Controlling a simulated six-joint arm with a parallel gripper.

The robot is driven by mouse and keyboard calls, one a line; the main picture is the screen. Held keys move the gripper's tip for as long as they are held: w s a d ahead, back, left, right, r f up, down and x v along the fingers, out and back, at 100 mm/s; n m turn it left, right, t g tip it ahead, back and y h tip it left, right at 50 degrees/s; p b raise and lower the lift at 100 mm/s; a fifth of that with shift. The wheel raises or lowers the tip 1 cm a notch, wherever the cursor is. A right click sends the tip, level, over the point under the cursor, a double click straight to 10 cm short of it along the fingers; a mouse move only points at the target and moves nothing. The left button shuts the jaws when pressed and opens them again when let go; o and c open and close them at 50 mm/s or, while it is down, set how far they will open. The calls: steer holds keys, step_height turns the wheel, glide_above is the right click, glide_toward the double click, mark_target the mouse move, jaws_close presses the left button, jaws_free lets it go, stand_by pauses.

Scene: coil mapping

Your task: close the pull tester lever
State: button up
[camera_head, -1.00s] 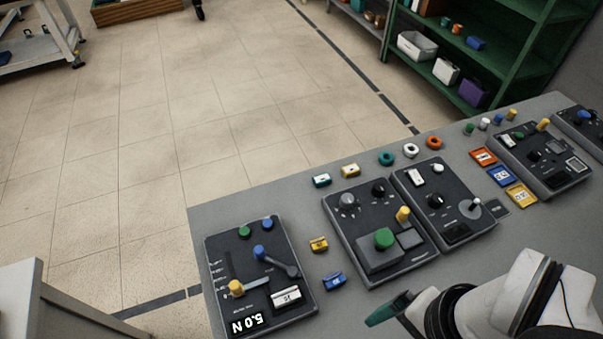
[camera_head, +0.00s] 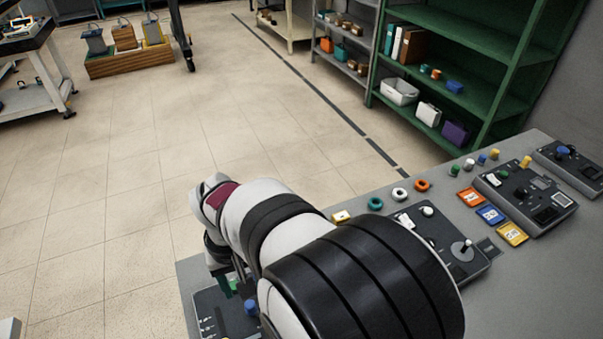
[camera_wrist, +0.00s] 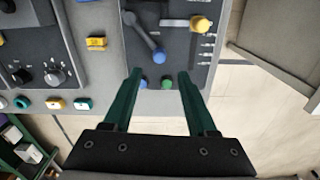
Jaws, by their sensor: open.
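The pull tester (camera_wrist: 178,48) is a dark panel at the top middle of the wrist view. Its grey lever (camera_wrist: 144,36) slants down to a blue knob (camera_wrist: 159,56). My gripper (camera_wrist: 160,72) is open and empty, its two green fingers spread on either side below that knob, which appears between and just past the tips. Contact cannot be told. A slider with a yellow knob (camera_wrist: 200,24) is right of the lever. In the head view my arm hides most of the tester (camera_head: 207,308); a blue knob (camera_head: 250,307) shows beside my wrist.
A panel with dials (camera_wrist: 40,75) and a yellow block (camera_wrist: 96,44) are to the left. Open floor (camera_wrist: 255,110) lies beyond the bench edge.

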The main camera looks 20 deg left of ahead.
mark_target(249, 307)
step_height(249, 307, down, 10)
steer(key=shift+r, duration=0.1)
steer(key=c, duration=0.8)
steer(key=shift+s, duration=0.1)
jaws_close()
steer(key=shift+s, duration=0.1)
stand_by(0.5)
